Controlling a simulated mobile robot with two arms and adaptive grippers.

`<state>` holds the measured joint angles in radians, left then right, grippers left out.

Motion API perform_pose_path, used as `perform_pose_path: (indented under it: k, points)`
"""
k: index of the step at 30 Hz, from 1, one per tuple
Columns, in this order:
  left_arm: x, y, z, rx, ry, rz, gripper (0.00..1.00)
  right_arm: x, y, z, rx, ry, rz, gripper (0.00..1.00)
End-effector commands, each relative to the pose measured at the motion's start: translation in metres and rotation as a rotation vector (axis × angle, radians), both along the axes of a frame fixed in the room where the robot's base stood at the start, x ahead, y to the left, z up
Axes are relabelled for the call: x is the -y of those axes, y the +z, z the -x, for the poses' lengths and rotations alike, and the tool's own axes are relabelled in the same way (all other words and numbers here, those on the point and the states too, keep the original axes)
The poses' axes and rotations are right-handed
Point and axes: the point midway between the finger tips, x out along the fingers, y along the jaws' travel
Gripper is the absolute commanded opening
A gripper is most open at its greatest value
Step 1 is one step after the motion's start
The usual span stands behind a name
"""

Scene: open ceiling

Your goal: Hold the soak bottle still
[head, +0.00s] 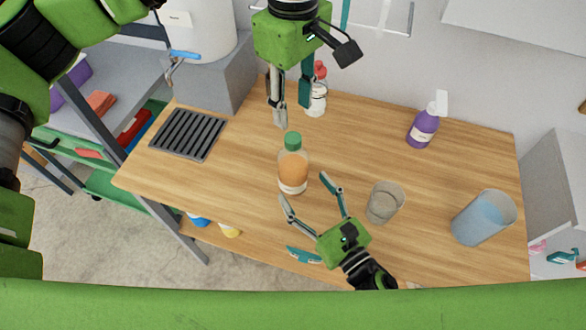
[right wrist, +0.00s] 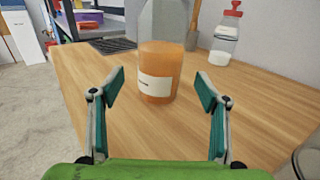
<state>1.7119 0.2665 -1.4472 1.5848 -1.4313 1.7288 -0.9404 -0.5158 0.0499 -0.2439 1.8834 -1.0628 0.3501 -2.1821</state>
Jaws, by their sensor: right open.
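The soak bottle (head: 293,169), orange with a pale label and green cap, stands upright on the wooden table (head: 240,165). In the right wrist view the bottle (right wrist: 158,68) is ahead of the fingertips, roughly centred between them, with its cap out of sight. My right gripper (head: 305,187) is open and empty, low at the bottle's near side; its spread fingers also show in the right wrist view (right wrist: 160,88). My left gripper (head: 291,113) points down above and behind the cap, its fingers apart with nothing seen between them.
A purple bottle (head: 424,128) and a red-topped bottle (head: 317,97) stand behind. A dark drain grate (head: 188,134) lies at the left.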

Motion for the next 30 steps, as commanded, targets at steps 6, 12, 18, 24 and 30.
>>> perform_pose_path:
  k: [6, 12, 18, 24, 30]
  points:
    - [0.0, 0.0, 0.0, -0.001, 0.001, 0.001, 0.37, -0.019, 0.0, -0.032, 0.001, 0.001, 0.0, 0.69]
    - [0.0, 0.0, 0.0, -0.001, 0.001, 0.001, 0.37, -0.028, 0.0, -0.047, 0.0, 0.0, 0.0, 0.69]
    - [0.0, 0.0, 0.0, -0.001, 0.001, 0.001, 0.37, -0.03, 0.0, -0.05, 0.0, 0.0, 0.0, 0.69]
    - [0.0, 0.0, 0.0, -0.001, 0.001, 0.001, 0.37, -0.03, 0.0, -0.049, -0.001, 0.0, 0.001, 0.53]
    - [0.0, 0.0, 0.0, -0.001, 0.001, 0.001, 0.37, -0.03, 0.0, -0.049, -0.001, 0.0, 0.001, 0.01]
